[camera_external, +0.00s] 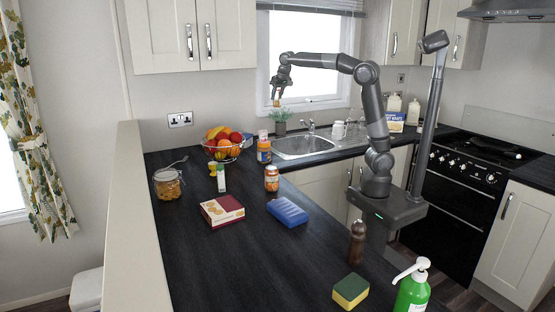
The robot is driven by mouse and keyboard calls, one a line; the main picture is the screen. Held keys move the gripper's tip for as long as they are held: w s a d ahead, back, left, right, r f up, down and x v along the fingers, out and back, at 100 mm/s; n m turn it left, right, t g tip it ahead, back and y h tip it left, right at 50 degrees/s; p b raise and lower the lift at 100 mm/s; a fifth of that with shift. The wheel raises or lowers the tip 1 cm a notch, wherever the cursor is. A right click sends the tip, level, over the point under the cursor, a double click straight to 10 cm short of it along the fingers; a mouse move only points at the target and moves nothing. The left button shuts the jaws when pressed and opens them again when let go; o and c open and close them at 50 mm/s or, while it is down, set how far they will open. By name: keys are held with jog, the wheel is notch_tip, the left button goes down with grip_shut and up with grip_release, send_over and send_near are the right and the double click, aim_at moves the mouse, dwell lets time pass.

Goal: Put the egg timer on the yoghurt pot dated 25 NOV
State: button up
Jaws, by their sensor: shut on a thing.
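My gripper (276,98) is high above the far end of the dark worktop, in front of the window, pointing down. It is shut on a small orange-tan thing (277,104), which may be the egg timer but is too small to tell. The thing hangs in the air, above the plant by the sink. I cannot pick out a yoghurt pot dated 25 NOV, as no date is readable at this size. A pale pot-like thing with red (263,135) shows just above or behind a blue and orange jar (264,153).
On the worktop (240,260) are a fruit bowl (222,153), a glass jar (168,185), a white and green bottle (221,178), a lidded jar (271,180), a maroon box (222,211), a blue item (288,212), a pepper mill (357,243), a sponge (351,291) and a green dispenser (412,292).

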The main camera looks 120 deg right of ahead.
jog(key=shift+w+a+f, duration=0.5)
jog(key=shift+w+f, duration=1.2)
jog(key=shift+w+a+f, duration=0.45)
jog(key=shift+w+f, duration=1.3)
jog(key=shift+w+a+f, duration=0.5)
jog(key=shift+w+f, duration=1.2)
jog(key=shift+f, duration=0.1)
jog(key=shift+f, duration=0.4)
jog(key=o, duration=1)
